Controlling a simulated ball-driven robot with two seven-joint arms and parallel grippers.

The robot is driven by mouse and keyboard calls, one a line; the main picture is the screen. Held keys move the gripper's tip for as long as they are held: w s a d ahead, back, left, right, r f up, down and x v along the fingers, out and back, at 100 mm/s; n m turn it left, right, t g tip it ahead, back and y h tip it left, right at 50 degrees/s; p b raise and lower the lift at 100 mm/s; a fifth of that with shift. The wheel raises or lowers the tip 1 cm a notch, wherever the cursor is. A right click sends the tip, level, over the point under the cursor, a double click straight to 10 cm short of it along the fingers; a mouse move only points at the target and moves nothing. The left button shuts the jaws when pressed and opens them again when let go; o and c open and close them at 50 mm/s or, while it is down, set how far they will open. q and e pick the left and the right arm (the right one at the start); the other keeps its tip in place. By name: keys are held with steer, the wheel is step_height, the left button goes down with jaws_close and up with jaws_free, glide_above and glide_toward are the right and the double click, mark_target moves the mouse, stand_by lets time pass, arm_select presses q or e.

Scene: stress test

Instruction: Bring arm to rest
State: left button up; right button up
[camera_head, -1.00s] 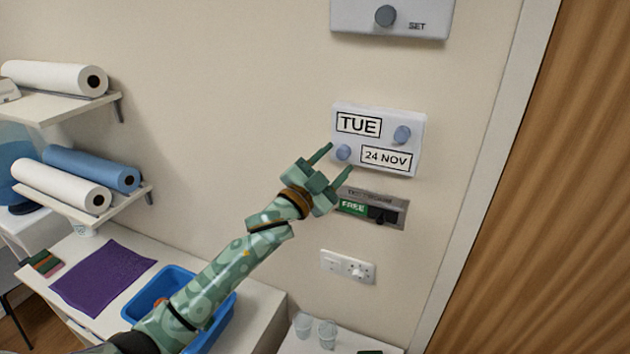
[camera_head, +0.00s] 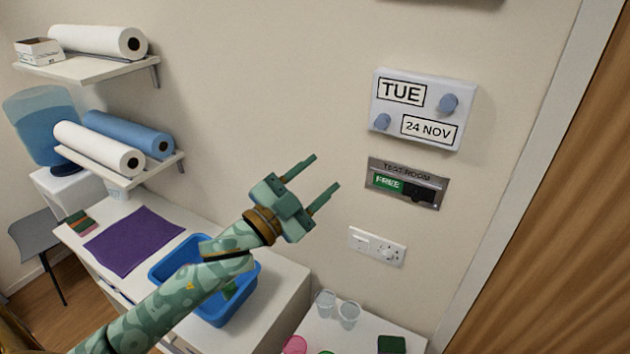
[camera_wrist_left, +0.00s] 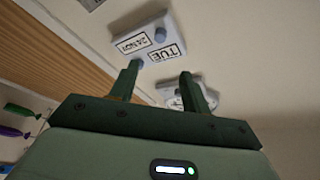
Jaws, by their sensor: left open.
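My left gripper (camera_head: 322,178) is open and empty in the head view, held in the air in front of the wall. Its green fingers point up and to the right, apart from the wall panels. Its arm comes in from the lower left, across part of the blue bin. In the left wrist view the two fingers (camera_wrist_left: 157,88) are spread with nothing between them. The white calendar panel (camera_head: 416,113) reads TUE and 24 NOV and has two blue knobs. It also shows upside down in the wrist view (camera_wrist_left: 146,36). My right gripper is not in view.
A grey TEST ROOM sign (camera_head: 433,193) showing FREE and a socket plate (camera_head: 377,246) are on the wall. The blue bin (camera_head: 246,295) and purple mat (camera_head: 134,241) are on the counter. Clear cups (camera_head: 348,314) stand at the lower right. Shelves (camera_head: 85,69) hold rolls at left.

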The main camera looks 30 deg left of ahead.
arm_select(q)
steer(key=s+a+f+n+g+y, duration=0.1)
steer(key=s+f+n+g+y, duration=0.2)
steer(key=f, duration=0.4)
steer(key=s+a+f+n+g+y, duration=0.1)
steer(key=s+a+f+g+y, duration=0.1)
steer(key=s+f+y, duration=0.4)
steer(key=s+a+f+n+g+y, duration=0.1)
steer(key=s+a+f+g+y, duration=0.15)
steer(key=s+f+g, duration=0.75)
steer(key=s+d+f+h+b, duration=0.15)
steer(key=f+b, duration=0.45)
steer(key=f, duration=1.2)
steer(key=s+d+f+h+b, duration=0.15)
steer(key=f+b, duration=0.45)
steer(key=f, duration=1.2)
steer(key=s+f+n+g+h+b, duration=0.1)
steer(key=s+f+g+b, duration=0.1)
steer(key=s+f+b, duration=0.4)
steer(key=s+f+n+g+b, duration=0.1)
steer(key=s+f+b, duration=0.6)
steer(key=s+f, duration=0.9)
step_height(320, 180, down, 8)
steer(key=shift+d+f+n+g+h, duration=0.25)
steer(key=shift+d+n+g+h, duration=0.15)
steer(key=shift+n, duration=0.4)
